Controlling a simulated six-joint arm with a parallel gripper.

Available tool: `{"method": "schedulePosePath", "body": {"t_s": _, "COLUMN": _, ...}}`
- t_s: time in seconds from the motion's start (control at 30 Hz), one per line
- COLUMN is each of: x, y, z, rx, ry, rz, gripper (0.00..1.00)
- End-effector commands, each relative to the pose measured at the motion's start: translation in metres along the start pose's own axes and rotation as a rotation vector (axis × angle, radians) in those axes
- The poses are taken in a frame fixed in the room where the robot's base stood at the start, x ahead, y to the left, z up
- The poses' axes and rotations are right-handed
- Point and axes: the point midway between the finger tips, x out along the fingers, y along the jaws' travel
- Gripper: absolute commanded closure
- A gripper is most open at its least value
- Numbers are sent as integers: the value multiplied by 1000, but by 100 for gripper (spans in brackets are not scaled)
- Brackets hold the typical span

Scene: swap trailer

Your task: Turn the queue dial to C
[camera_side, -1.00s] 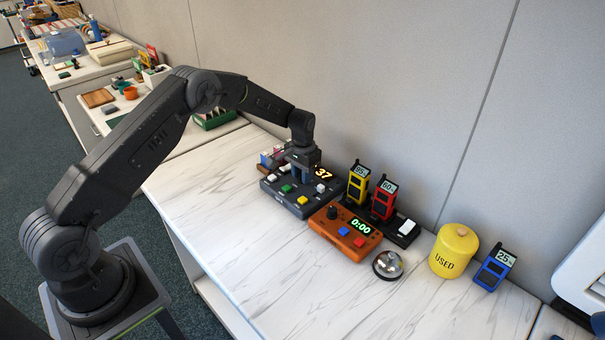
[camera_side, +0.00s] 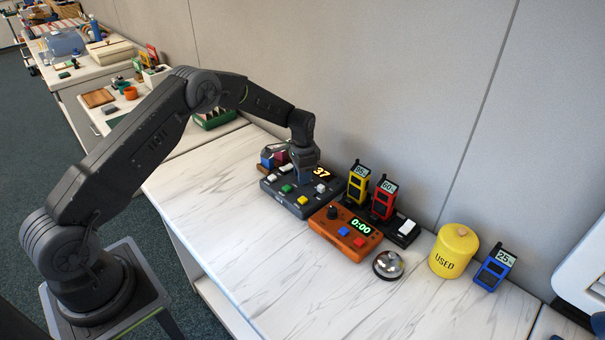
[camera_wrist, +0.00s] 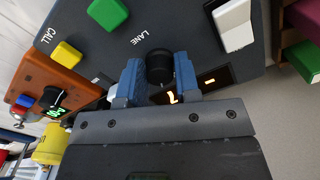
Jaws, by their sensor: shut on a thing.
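The queue console is a dark grey box (camera_side: 306,211) with a lit 37 display (camera_side: 322,173) and green, yellow and white buttons. In the wrist view, its black round dial (camera_wrist: 159,67) stands beside the word LANE. My gripper (camera_wrist: 159,78) has one blue finger on each side of the dial and is shut on it. No letter C is readable, and the dial's pointer cannot be made out. In the side view, my gripper (camera_side: 305,176) is over the console and hides the dial.
An orange timer box (camera_side: 322,229) with a 0:00 display sits close in front of the console. Yellow (camera_side: 357,185) and red (camera_side: 383,200) handsets stand in a black dock to the right. A silver bell (camera_side: 388,264) and yellow USED canister (camera_side: 453,251) are further right. The front tabletop is clear.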

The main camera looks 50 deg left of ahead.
Motion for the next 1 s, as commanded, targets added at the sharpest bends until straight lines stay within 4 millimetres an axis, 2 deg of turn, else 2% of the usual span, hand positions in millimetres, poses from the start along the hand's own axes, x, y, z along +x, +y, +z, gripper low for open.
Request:
{"method": "schedulePosePath", "body": {"t_s": 0.27, "x": 0, "y": 0, "z": -1, "rx": 0, "ry": 2, "rz": -1, "gripper": 94}}
{"method": "schedulePosePath", "body": {"t_s": 0.3, "x": 0, "y": 0, "z": 0, "rx": 0, "ry": 2, "rz": -1, "gripper": 68}}
{"method": "schedulePosePath", "body": {"t_s": 0.53, "x": 0, "y": 0, "z": 0, "rx": -1, "ry": 1, "rz": 0, "gripper": 46}}
{"method": "schedulePosePath", "body": {"t_s": 0.83, "x": -2, "y": 0, "z": 0, "rx": -1, "ry": 1, "rz": -1, "gripper": 44}}
{"method": "schedulePosePath", "body": {"t_s": 1.0, "x": -22, "y": 0, "z": -1, "rx": -1, "ry": 3, "rz": -2, "gripper": 44}}
